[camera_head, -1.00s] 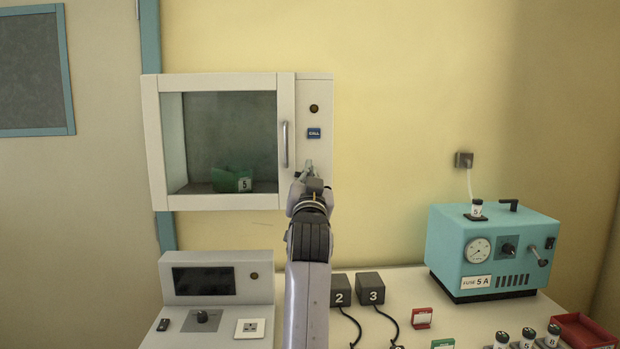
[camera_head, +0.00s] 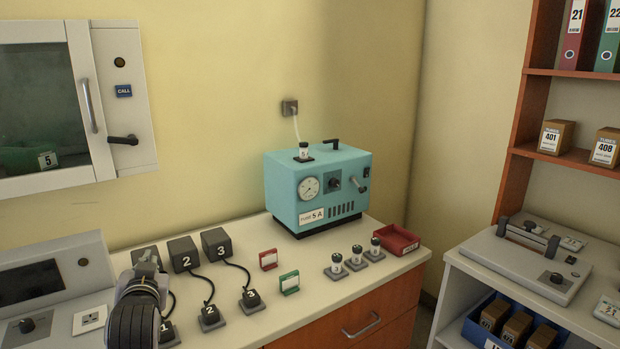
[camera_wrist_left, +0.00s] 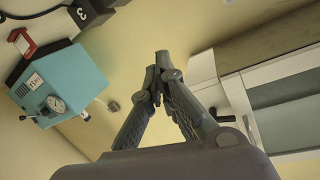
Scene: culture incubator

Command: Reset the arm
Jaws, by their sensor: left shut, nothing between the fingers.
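My left gripper (camera_head: 147,262) shows at the lower left of the head view, partly hidden by its own wrist, in front of the numbered blocks. In the left wrist view its fingers (camera_wrist_left: 161,62) meet at the tips with nothing between them. The white incubator (camera_head: 140,88) hangs on the wall at the left, with its glass door closed. A dark lever (camera_head: 124,140) sits on its side panel below the blue CALL label. The gripper is clear of the incubator. A green thing marked 5 (camera_head: 48,160) shows behind the glass. My right gripper is not in view.
A teal device (camera_head: 290,190) with a gauge stands on the white counter (camera_head: 330,296). Several numbered dark blocks, small vials, red and green card holders and a red tray (camera_head: 398,240) share the counter. A shelf (camera_head: 505,185) and side bench stand at the right.

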